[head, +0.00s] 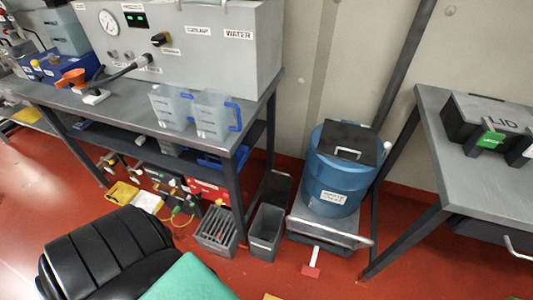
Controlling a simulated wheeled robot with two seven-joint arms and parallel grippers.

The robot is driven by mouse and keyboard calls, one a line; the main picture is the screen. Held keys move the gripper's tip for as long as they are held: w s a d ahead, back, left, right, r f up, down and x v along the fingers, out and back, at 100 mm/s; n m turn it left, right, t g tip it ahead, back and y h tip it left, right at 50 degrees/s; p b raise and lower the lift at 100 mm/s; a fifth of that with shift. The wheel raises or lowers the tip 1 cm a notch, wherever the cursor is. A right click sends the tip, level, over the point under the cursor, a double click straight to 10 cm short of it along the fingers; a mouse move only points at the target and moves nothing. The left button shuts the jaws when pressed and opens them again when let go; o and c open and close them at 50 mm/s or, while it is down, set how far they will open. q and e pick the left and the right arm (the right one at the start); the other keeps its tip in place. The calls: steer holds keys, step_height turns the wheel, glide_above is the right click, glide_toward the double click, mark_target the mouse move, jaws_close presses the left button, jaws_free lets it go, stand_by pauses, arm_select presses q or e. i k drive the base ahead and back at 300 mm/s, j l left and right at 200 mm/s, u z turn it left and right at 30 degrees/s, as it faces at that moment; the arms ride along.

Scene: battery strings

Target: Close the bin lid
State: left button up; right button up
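I cannot tell whether the lid is fully seated. Neither of my grippers is in view.
A grey workbench (180,128) on the left carries clear jugs (211,115) and a gauge panel. A grey platform (330,232) is under the blue bin, with a red tag-like piece (311,263) in front. A black padded seat (105,252) fills the lower left.

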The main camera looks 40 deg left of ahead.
mark_target(278, 185)
steer(key=j+u, duration=0.1)
steer(key=u, duration=1.05)
steer(key=z, duration=0.2)
